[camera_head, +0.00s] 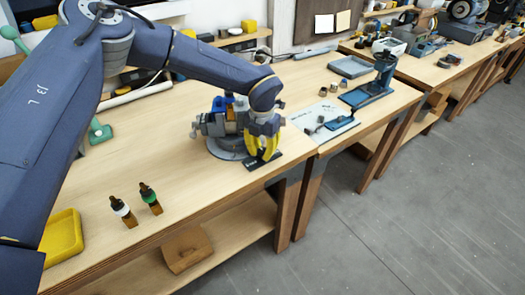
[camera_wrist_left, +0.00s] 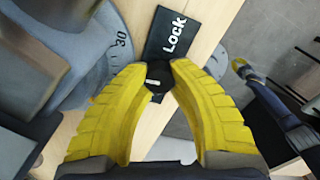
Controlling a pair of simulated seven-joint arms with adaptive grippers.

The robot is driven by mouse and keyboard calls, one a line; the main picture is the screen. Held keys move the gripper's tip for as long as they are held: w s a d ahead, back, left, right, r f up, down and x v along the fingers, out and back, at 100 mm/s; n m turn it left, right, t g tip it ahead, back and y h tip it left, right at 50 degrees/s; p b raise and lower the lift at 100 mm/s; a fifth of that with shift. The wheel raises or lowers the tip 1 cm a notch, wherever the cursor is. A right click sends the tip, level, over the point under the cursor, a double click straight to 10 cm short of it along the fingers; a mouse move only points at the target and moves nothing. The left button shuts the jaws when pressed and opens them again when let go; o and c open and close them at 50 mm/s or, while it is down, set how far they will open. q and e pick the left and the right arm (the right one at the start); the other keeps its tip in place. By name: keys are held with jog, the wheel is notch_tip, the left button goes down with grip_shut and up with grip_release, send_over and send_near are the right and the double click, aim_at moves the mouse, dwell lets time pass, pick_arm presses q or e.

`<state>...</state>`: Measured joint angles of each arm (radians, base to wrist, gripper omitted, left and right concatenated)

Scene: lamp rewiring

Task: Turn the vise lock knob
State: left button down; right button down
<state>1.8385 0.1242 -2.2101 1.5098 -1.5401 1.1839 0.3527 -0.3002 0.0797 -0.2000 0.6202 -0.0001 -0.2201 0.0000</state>
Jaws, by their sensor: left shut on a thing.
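The vise (camera_head: 222,122) stands on a round grey base near the front edge of the workbench. A black plate marked "Lock" (camera_wrist_left: 174,38) lies by its base, and it also shows in the head view (camera_head: 262,161). My left gripper (camera_head: 264,152) points down over this plate. In the left wrist view its yellow fingers (camera_wrist_left: 160,76) are closed around the small black lock knob (camera_wrist_left: 158,78), which has a white mark. The vise's base scale (camera_wrist_left: 112,52) shows the number 30 beside the plate.
Two small dropper bottles (camera_head: 122,212) (camera_head: 150,198) and a yellow tray (camera_head: 60,238) stand on the bench at the left. A white sheet (camera_head: 322,118) and a blue stand (camera_head: 370,92) are to the right. The bench's middle front is clear.

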aim_at(261, 150)
pick_arm(q)
jog(key=m, duration=0.6)
jog(key=shift+s+a+f, duration=0.1)
jog(key=m, duration=0.5)
jog(key=shift+a+m, duration=0.1)
jog(key=shift+m, duration=0.6)
jog(key=c, duration=1.1)
grip_release()
jog(key=shift+w, duration=0.2)
jog(key=shift+o, duration=0.2)
notch_tip(261, 150, up, 12)
